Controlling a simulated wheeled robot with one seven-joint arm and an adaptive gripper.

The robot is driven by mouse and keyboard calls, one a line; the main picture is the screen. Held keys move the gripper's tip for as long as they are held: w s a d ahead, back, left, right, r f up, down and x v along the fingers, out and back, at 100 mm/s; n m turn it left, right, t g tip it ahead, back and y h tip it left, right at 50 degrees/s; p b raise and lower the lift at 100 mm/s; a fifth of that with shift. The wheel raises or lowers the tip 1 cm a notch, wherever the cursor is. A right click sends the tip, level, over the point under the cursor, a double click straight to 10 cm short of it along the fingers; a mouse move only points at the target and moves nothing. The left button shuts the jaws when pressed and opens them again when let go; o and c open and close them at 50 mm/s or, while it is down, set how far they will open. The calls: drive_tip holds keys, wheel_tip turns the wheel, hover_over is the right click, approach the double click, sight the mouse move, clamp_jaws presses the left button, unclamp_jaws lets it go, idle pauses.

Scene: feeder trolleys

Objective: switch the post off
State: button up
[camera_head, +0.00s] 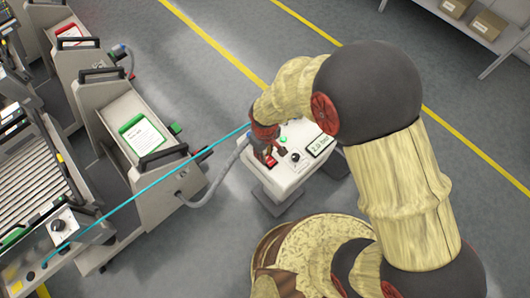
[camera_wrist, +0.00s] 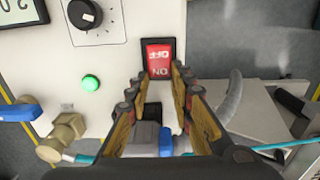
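The post (camera_head: 283,183) is a pale box on a stand in the middle of the head view. A red rocker switch (camera_wrist: 159,58) in a black frame is on its panel, with OFF and ON lettering upside down in the wrist view; it also shows in the head view (camera_head: 271,161). A green lamp (camera_wrist: 91,83) beside it looks lit. My gripper (camera_wrist: 162,72) points at the panel, its two fingers apart on either side of the switch's lower end. I cannot tell whether the fingertips touch the panel.
A black knob (camera_wrist: 84,14) and a 2.0 bar display (camera_head: 321,145) share the panel. A blue-handled brass valve (camera_wrist: 63,134), a grey hose (camera_head: 213,184) and a cyan line (camera_head: 150,188) are close by. Trolleys (camera_head: 122,128) stand left; floor behind is clear.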

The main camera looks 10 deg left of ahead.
clamp_jaws()
drive_tip(key=shift+s+d+t+y+b, duration=0.1)
drive_tip(key=shift+t+y+b, duration=0.2)
drive_tip(key=shift+y+b, duration=0.1)
drive_tip(key=t+y+b, duration=0.1)
drive_tip(key=b, duration=0.2)
drive_tip(key=shift+d, duration=0.1)
drive_tip(key=shift+b, duration=0.55)
drive_tip(key=t+y+b, duration=0.1)
drive_tip(key=b, duration=0.4)
drive_tip(key=shift+s+d+r, duration=0.15)
drive_tip(key=shift+s+r+y+b, duration=0.15)
drive_tip(key=shift+y+b, duration=0.15)
drive_tip(key=shift+b, duration=0.7)
drive_tip(key=shift+r, duration=0.1)
